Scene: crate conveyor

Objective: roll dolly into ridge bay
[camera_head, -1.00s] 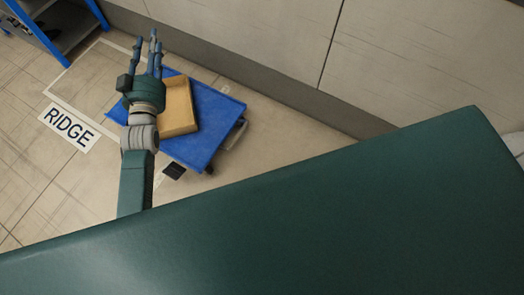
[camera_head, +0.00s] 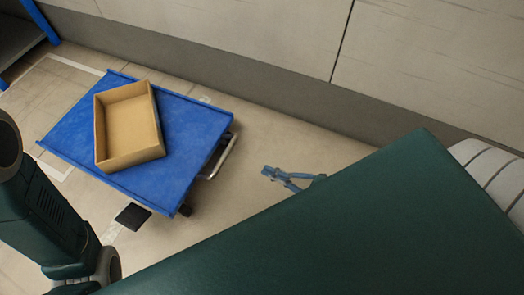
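The blue dolly (camera_head: 195,140) stands at the left, tilted in the view, with an open tan box (camera_head: 101,138) on its deck. A metal bar and a caster show at its right side. White floor lines of a marked bay (camera_head: 75,64) show beyond and beside the dolly, which lies partly over the outline; the RIDGE label is out of view. My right gripper (camera_head: 267,171) shows its blue fingers right of the dolly, apart from it; the rest is hidden behind my green arm. Whether it is open is unclear. My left gripper is out of view.
A wall with a dark base strip (camera_head: 290,98) runs behind the dolly. A blue-framed shelf (camera_head: 20,40) stands at the upper left. A dark square (camera_head: 132,216) lies on the floor by the dolly's near edge. Floor between dolly and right gripper is clear.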

